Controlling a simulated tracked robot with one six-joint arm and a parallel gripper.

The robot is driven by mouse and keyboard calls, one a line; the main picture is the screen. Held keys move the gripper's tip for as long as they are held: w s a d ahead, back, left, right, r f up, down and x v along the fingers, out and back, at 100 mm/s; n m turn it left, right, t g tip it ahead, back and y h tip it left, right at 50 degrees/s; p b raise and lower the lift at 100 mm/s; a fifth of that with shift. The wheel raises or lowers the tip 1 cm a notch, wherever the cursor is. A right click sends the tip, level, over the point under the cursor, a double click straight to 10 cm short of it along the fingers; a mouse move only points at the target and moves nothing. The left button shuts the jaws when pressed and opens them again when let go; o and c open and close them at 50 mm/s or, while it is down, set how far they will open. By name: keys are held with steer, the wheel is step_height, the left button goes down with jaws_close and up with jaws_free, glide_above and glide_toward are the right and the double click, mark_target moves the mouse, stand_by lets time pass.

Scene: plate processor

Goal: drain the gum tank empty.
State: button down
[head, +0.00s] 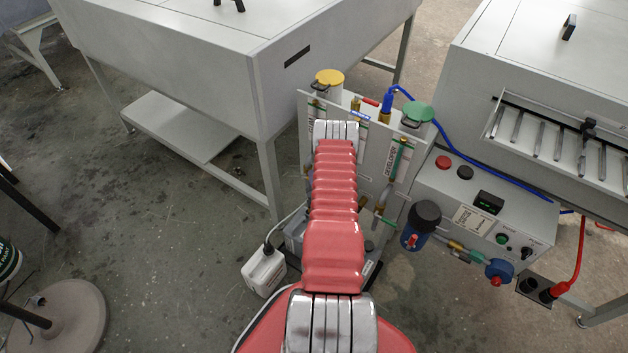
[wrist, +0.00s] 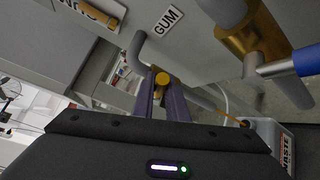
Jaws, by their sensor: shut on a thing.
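The gum station shows a "GUM" label (wrist: 168,20) on a pale panel in the wrist view. Below the label, my gripper (wrist: 161,84) has its dark fingers closed on a small brass-coloured fitting (wrist: 161,77), next to a bent grey pipe (wrist: 143,48). In the head view, my red arm hides the gripper and most of the gum side; a yellow cap (head: 328,78) shows behind the panel.
A brass valve with a blue part (wrist: 305,61) is close on the right in the wrist view. The developer side has a label (head: 391,160) and green cap (head: 419,113). A control box (head: 480,215) stands right; open floor (head: 165,215) lies left.

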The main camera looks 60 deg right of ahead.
steer(key=c, duration=1.7)
jaws_free()
steer(key=shift+c, duration=0.2)
steer(key=shift+s, duration=0.1)
steer(key=v, duration=1.3)
steer(key=shift+s+a, duration=0.25)
steer(key=shift+a, duration=0.05)
